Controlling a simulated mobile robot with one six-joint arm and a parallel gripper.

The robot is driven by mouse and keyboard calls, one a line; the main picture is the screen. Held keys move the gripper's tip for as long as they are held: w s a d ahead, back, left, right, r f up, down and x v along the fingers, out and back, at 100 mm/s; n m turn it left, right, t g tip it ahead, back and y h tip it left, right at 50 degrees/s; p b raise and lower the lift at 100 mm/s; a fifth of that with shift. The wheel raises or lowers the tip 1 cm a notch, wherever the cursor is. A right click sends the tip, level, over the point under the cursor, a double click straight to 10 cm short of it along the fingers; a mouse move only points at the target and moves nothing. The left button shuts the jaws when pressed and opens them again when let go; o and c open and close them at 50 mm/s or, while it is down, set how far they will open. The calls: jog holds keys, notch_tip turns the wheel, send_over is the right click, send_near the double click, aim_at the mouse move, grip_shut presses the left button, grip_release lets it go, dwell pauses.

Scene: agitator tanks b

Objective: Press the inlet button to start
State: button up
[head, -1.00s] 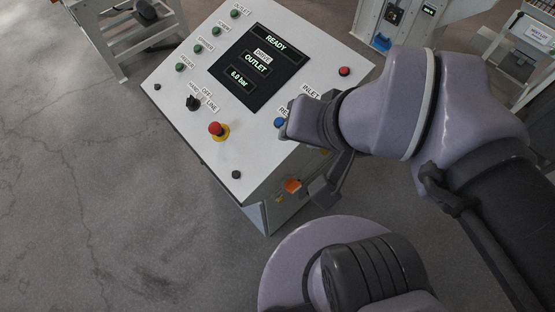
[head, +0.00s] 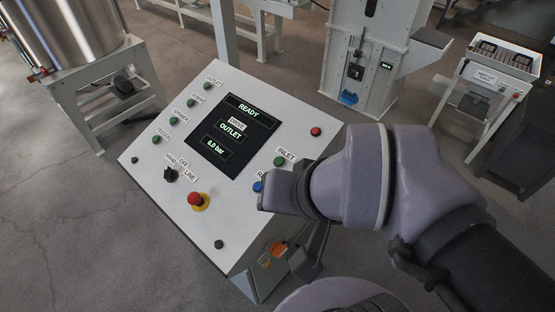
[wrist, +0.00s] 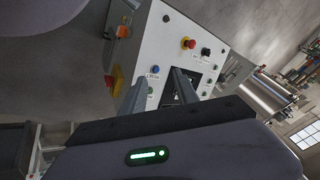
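The inlet button (head: 279,161) is a green button under the INLET label (head: 286,155) on the sloped white control panel (head: 229,198). In the head view it shows just left of my arm. In the wrist view, a green button (wrist: 151,90) sits below the blue button, beside my left finger. My gripper (wrist: 160,77) points at the panel, its two grey fingers apart with nothing between them. The fingertips look short of the panel, though the exact gap is unclear. My arm hides the fingertips in the head view.
A blue button (head: 258,187), a red button (head: 315,131), a red-and-yellow emergency stop (head: 197,200) and a black selector (head: 171,174) share the panel. The screen (head: 232,137) reads READY, DRIVE OUTLET, 6.0 bar. A steel tank (head: 65,30) stands back left; open floor lies left.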

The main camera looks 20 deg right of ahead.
jog(key=shift+c, duration=0.5)
grip_shut()
dwell(1.1)
